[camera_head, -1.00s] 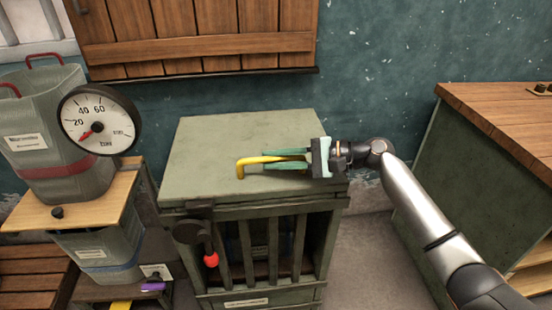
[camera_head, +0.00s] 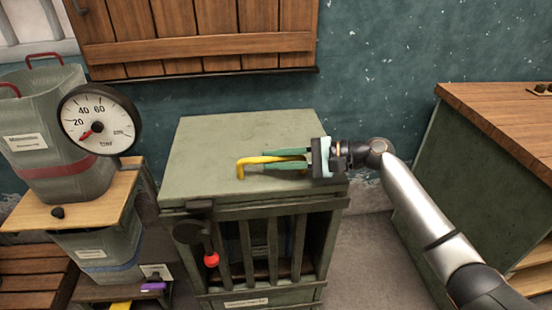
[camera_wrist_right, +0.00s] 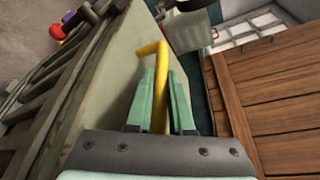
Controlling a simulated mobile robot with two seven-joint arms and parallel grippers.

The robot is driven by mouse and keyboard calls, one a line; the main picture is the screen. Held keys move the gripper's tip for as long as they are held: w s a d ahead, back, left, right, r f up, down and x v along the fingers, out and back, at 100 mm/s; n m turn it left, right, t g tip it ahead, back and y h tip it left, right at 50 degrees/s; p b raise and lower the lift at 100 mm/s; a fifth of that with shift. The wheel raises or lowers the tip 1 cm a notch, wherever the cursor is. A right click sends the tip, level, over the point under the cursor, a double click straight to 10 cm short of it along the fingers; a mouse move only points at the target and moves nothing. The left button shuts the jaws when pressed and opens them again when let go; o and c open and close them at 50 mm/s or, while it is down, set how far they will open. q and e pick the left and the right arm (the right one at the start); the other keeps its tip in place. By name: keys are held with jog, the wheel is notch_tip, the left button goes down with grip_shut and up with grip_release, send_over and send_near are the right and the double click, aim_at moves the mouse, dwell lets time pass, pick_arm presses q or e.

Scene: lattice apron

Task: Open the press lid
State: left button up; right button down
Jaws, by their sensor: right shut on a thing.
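The press (camera_head: 275,245) is a green box with a slatted front. Its flat green lid (camera_head: 215,145) lies level on top, closed as far as I can see. A yellow bar handle (camera_head: 243,168) with a bent end stands at the lid. My right gripper (camera_head: 284,159) reaches in from the right over the lid, its green fingers on either side of the yellow handle and shut on it. In the right wrist view the yellow handle (camera_wrist_right: 160,75) runs between the two fingers (camera_wrist_right: 163,100). My left gripper is not in view.
A crank with a red knob (camera_head: 211,260) is on the press front. A pressure gauge (camera_head: 99,120) and grey buckets (camera_head: 48,150) stand at left. A wooden-topped counter (camera_head: 500,120) is at right. A wooden shutter (camera_head: 195,40) hangs on the wall behind.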

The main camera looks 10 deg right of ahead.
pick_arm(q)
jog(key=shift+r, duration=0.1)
pick_arm(e)
jog(key=shift+r, duration=0.1)
jog(key=shift+w+r+p, duration=0.15)
jog(key=shift+r+p, duration=0.6)
jog(key=shift+p, duration=0.1)
pick_arm(q)
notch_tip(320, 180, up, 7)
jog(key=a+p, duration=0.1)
jog(key=p, duration=0.6)
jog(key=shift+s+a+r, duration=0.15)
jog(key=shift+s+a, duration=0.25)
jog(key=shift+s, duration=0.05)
pick_arm(e)
jog(key=w+r, duration=0.4)
jog(key=r, duration=0.3)
jog(key=w+r+m, duration=0.1)
jog(key=w+r, duration=0.4)
jog(key=r, duration=0.3)
jog(key=shift+r, duration=0.1)
